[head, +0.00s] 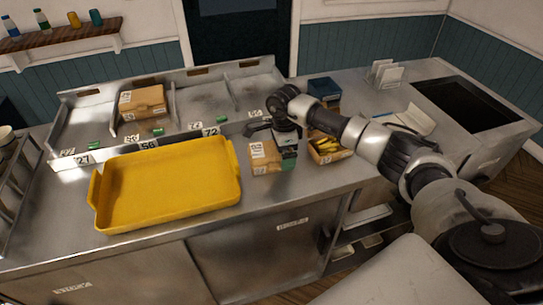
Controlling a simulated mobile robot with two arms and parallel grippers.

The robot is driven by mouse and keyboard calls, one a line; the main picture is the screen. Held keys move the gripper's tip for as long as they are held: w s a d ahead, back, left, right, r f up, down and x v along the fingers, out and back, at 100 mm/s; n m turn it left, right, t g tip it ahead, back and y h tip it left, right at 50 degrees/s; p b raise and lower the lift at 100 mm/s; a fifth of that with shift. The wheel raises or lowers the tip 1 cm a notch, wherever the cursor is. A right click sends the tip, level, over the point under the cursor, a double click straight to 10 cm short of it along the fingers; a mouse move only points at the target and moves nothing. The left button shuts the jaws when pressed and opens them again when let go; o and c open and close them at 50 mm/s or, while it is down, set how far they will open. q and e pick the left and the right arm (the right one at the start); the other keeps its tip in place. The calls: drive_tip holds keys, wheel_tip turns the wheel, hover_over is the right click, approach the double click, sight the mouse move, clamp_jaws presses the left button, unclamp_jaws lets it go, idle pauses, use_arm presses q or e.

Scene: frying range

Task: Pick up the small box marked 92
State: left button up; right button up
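A small cardboard box (262,158) with a white label stands on the steel counter, just right of the yellow tray. Its label is too small to read, so I cannot tell if it is marked 92. My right gripper (274,138) is over and beside this box, at its right end. Whether its fingers touch the box or are closed on it is unclear. Another brown box (142,101) with white labels lies in a compartment of the steel rack. My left gripper is not in view.
The yellow tray (168,220) fills the counter's front left. The steel rack (180,142) with numbered compartments stands behind it. An open carton (318,153) with yellow items and a dark blue box (324,87) are to the right. A dark basin (466,104) is further right.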

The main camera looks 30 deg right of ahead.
drive_tip(key=shift+w+f, duration=0.25)
drive_tip(key=shift+f, duration=0.75)
drive_tip(key=shift+s+r, duration=0.1)
drive_tip(key=shift+r, duration=0.05)
drive_tip(key=c, duration=0.8)
